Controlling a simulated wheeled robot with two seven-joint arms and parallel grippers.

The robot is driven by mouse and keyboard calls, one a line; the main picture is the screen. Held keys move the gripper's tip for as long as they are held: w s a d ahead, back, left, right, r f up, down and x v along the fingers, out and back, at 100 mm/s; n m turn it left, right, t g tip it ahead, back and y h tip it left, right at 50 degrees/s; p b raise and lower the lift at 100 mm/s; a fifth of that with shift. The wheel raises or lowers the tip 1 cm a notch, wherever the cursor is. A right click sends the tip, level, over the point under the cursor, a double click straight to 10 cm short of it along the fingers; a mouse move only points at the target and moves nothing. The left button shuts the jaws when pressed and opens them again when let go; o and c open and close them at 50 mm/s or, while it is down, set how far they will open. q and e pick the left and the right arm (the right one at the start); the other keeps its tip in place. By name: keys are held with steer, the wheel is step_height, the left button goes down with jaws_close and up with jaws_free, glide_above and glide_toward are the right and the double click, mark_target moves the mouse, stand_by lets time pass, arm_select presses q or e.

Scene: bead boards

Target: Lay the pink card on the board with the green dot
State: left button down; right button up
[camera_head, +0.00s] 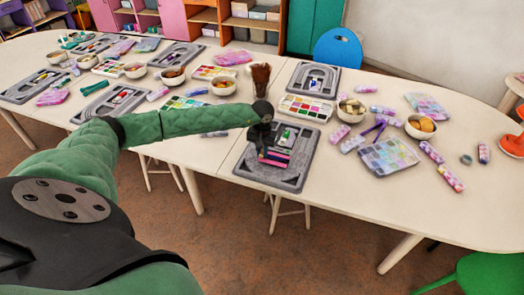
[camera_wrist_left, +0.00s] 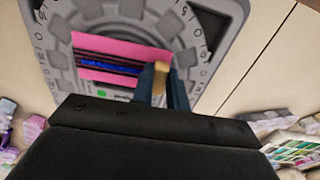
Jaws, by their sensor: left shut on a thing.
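The pink card (camera_wrist_left: 122,50), with a dark band across its middle, is over a grey board (camera_wrist_left: 205,22) that has a dial-like ring of marks. The card also shows in the head view (camera_head: 277,155). A green dot (camera_wrist_left: 102,92) is on the board just below the card in the wrist view. My left gripper (camera_wrist_left: 161,76) is shut at the right end of the card, holding it. In the head view the gripper (camera_head: 263,142) is above the same board (camera_head: 243,168). I cannot tell whether the card touches the board. My right gripper is not in view.
Another grey board (camera_head: 332,76) lies behind, with a paint set (camera_head: 305,108) between the boards. A brush pot (camera_head: 261,80) stands to the upper left. Bowls (camera_head: 420,127), glue sticks (camera_head: 450,178) and a bead box (camera_head: 388,157) lie to the right. The front right tabletop is clear.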

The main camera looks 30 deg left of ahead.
arm_select(q)
steer(key=shift+f, duration=0.55)
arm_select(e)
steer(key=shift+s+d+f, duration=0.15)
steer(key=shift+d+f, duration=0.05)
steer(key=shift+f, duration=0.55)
arm_select(q)
steer(key=shift+f, duration=0.1)
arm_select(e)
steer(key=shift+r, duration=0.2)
arm_select(q)
steer(key=c, duration=1.4)
jaws_free()
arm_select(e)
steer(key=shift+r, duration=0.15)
